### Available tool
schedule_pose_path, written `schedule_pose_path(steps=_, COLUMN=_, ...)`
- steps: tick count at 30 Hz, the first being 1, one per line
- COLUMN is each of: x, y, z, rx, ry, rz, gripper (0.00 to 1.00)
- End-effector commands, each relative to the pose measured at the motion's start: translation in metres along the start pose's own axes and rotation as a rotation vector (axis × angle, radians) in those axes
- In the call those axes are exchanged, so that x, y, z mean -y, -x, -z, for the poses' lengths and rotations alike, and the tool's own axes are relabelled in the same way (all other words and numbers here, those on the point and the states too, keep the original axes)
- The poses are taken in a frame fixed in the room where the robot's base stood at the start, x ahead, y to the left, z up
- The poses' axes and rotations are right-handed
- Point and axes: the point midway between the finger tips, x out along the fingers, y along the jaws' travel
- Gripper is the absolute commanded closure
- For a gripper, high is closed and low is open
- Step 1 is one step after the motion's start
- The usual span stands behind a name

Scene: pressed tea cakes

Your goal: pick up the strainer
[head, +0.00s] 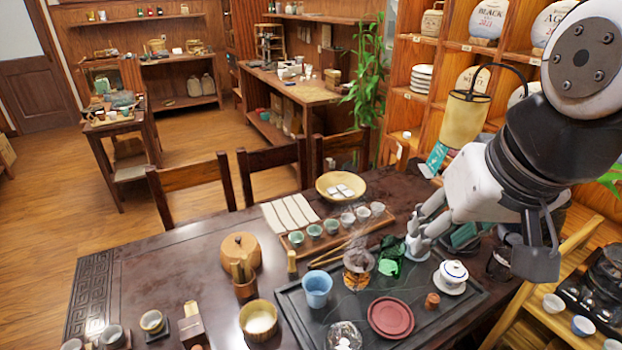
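My gripper (420,228) reaches in from the right and points down at the right part of the dark table. Its fingertips are just above or at a small pale piece (418,250) on a saucer-like base, beside the tea tray. This may be the strainer, but the fingers partly cover it and it is too small to be sure. I cannot tell whether the fingers touch it or how far apart they are.
The dark tea tray (412,333) holds a blue cup (317,288), a glass pitcher (358,268), a red dish (390,317) and a lidded white bowl (453,274). A row of cups stands behind. Chairs line the far side. Bare table lies at left (185,262).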

Motion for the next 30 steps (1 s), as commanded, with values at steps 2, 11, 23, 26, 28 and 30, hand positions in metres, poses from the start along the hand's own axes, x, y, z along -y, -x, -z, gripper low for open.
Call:
schedule_pose_path(steps=2, x=0.002, y=-0.022, z=0.019, rx=0.052, ry=-0.082, rz=0.009, gripper=0.63)
schedule_pose_path(steps=11, x=0.007, y=-0.105, z=0.082, rx=0.209, ry=-0.418, rz=-0.025, gripper=0.63)
schedule_pose_path(steps=23, x=0.006, y=-0.238, z=0.128, rx=0.342, ry=-0.792, rz=-0.191, gripper=0.63)
schedule_pose_path(steps=26, x=0.004, y=-0.261, z=0.132, rx=0.353, ry=-0.852, rz=-0.229, gripper=0.63)
schedule_pose_path(steps=28, x=0.004, y=-0.272, z=0.134, rx=0.357, ry=-0.879, rz=-0.247, gripper=0.63)
schedule_pose_path(steps=30, x=0.004, y=-0.279, z=0.135, rx=0.360, ry=-0.897, rz=-0.260, gripper=0.63)
